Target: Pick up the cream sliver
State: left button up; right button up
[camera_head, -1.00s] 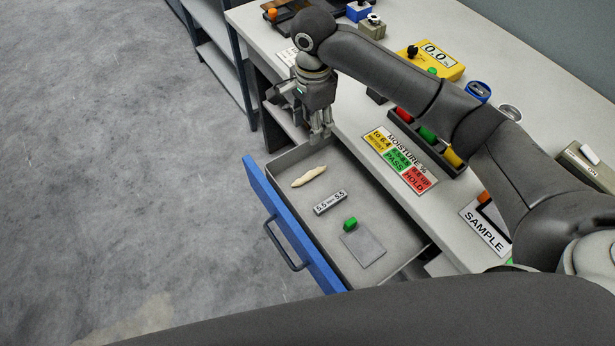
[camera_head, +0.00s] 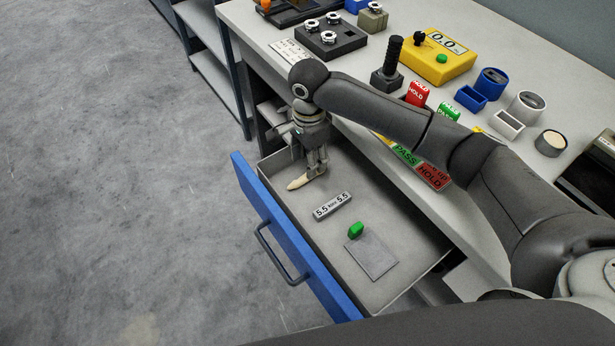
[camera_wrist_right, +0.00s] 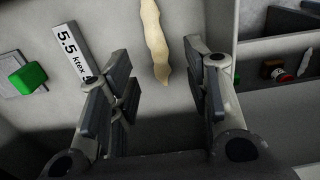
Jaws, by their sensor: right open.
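The cream sliver (camera_head: 298,183) lies on the floor of the open drawer (camera_head: 346,284), near its far left end. It is a long, thin, pale strip. My right gripper (camera_head: 314,174) points down into the drawer at the sliver, hiding part of it in the head view. In the right wrist view, the sliver (camera_wrist_right: 155,45) runs lengthwise, with its near end between the two open fingers of the gripper (camera_wrist_right: 166,88). The fingers stand apart on either side and nothing is gripped. My left gripper is not seen.
The drawer also holds a "5.5 ktex" label block (camera_head: 333,206), a green piece (camera_head: 356,230) and a grey plate (camera_head: 371,256). The blue drawer front (camera_head: 290,240) and the bench edge flank the gripper. A yellow meter (camera_head: 437,59) stands on the bench.

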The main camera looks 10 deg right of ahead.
jog(key=f, duration=0.5)
jog(key=shift+d+f, duration=0.2)
jog(key=shift+d, duration=0.15)
jog(key=c, duration=0.9)
